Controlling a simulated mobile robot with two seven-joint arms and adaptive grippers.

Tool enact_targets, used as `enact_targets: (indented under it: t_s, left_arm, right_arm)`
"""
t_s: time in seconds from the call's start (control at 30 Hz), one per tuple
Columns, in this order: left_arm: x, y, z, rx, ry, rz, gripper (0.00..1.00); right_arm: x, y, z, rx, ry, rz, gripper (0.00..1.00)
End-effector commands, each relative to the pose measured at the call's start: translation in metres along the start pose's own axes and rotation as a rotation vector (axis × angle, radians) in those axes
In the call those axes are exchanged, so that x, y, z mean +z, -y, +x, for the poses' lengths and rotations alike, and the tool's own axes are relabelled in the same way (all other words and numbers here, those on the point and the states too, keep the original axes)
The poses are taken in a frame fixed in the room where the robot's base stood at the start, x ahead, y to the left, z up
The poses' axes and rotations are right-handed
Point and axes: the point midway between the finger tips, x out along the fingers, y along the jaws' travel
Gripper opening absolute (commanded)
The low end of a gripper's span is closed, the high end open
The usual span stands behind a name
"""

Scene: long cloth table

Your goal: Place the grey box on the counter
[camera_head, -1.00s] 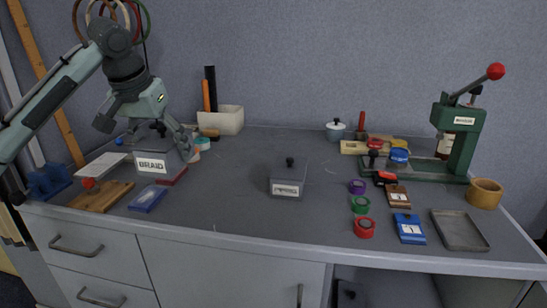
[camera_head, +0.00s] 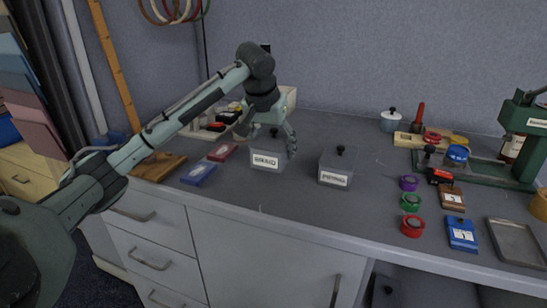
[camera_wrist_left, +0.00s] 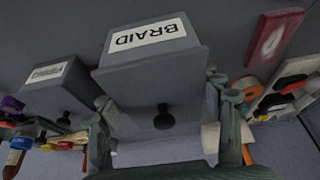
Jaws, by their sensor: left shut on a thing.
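My left gripper (camera_head: 267,142) is shut on a grey box (camera_head: 265,168) labelled BRAID, its fingers on either side. The box has a dark round knob on its lid and is upright at the counter (camera_head: 310,215), left of a second grey box (camera_head: 338,168) labelled PIPING. I cannot tell whether its base touches the counter. In the left wrist view, the BRAID box (camera_wrist_left: 150,75) sits between the fingers, with the PIPING box (camera_wrist_left: 50,95) beside it and apart. My right gripper is not in view.
A red card (camera_head: 222,152) and a blue card (camera_head: 198,173) lie left of the held box. Purple, green and red rolls (camera_head: 412,226) stand to the right, near a metal tray (camera_head: 517,243) and a green press (camera_head: 525,140). The counter's front middle is clear.

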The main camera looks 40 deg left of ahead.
Motion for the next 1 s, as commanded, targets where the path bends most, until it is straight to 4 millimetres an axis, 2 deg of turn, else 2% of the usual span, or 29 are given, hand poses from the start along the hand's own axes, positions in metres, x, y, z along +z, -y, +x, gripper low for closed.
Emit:
enact_targets:
  t_s: [0.2,0.53,0.57,0.7,1.0]
  left_arm:
    - [0.013,0.001,0.028,-0.001,0.002,0.002,0.29]
    - [0.014,0.0,0.031,0.0,0.001,0.001,0.29]
    - [0.014,0.0,0.031,0.0,0.002,0.001,0.68]
    - [0.014,0.0,0.031,0.0,0.002,0.001,0.85]
    - [0.014,0.0,0.031,0.0,0.001,0.001,0.86]
  right_arm:
    - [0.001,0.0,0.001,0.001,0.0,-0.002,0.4]
    - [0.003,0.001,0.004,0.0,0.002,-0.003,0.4]
    - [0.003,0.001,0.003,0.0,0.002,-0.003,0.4]
    - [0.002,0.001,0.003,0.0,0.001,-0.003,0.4]
    - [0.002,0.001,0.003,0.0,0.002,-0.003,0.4]
